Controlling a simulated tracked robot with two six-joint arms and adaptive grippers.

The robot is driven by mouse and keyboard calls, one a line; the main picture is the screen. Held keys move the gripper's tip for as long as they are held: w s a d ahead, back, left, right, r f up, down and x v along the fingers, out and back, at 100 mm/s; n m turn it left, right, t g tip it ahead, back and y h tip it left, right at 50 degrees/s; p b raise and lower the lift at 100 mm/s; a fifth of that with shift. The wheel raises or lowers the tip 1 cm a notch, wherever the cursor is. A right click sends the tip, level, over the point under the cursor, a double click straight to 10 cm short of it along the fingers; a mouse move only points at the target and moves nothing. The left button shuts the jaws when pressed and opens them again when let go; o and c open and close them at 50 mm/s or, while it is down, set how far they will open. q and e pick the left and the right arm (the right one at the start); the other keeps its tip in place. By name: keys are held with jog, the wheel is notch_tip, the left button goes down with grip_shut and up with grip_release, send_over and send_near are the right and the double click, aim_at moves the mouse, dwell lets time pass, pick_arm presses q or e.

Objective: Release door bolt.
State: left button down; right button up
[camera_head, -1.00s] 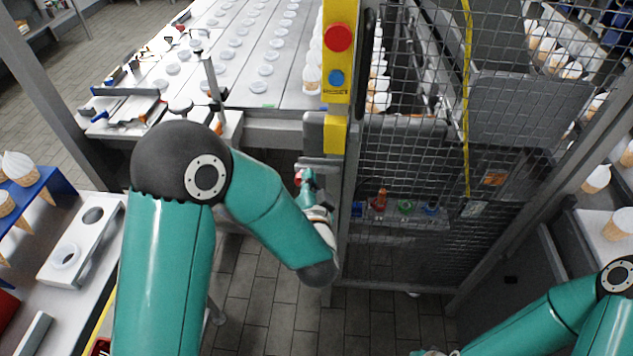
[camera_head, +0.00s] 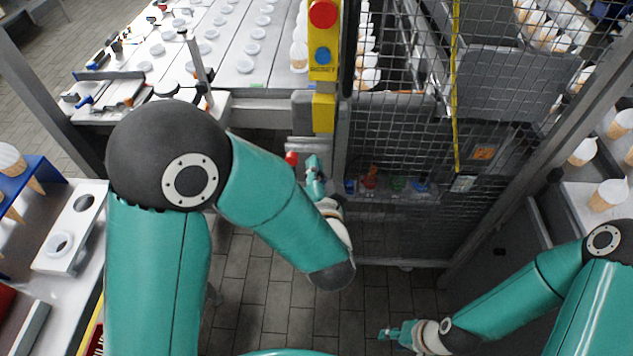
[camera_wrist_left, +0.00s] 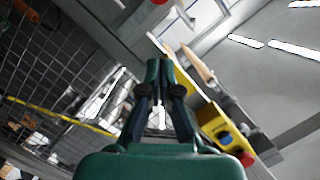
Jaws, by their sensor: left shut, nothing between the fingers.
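The door bolt (camera_head: 308,146) is a grey fitting on the post at the left edge of the mesh door, below the yellow control box. Its red knob (camera_head: 291,158) sticks out at the left end. My left gripper (camera_head: 313,163) is just right of the knob and slightly lower in the picture, apparently apart from it. In the left wrist view, its fingers (camera_wrist_left: 158,65) are together with nothing between them, and a red round piece shows at the top edge. My right gripper (camera_head: 385,333) is low over the floor, away from the door; its fingers are too small to judge.
The yellow control box (camera_head: 322,60) with red and blue buttons stands above the bolt. The mesh door (camera_head: 400,150) extends right. A conveyor table (camera_head: 235,75) with white lids lies behind. A side table (camera_head: 70,235) stands left. The floor (camera_head: 290,310) between my arms is clear.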

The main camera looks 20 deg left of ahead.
pick_arm(q)
jog(key=v, duration=0.4)
jog(key=shift+s+d, duration=0.1)
jog(key=shift+s, duration=0.2)
jog(key=a+f+n+g, duration=0.2)
jog(key=a+f+g, duration=0.3)
jog(key=a+f, duration=1.1)
jog(key=s+d+f+n+g+h, duration=0.1)
jog(key=s+d+f+g+h, duration=0.25)
jog(key=f, duration=0.45)
jog(key=s+d+f+n+g+h, duration=0.1)
jog(key=s+d+f+g+h, duration=0.15)
jog(key=s+d+f, duration=0.4)
jog(key=s+d+f+n+g+h, duration=0.2)
jog(key=s+d+g+h, duration=0.1)
jog(key=s, duration=0.3)
jog(key=shift+d+f+n+h, duration=0.2)
jog(key=shift+d+n+h, duration=0.25)
jog(key=shift+d, duration=0.4)
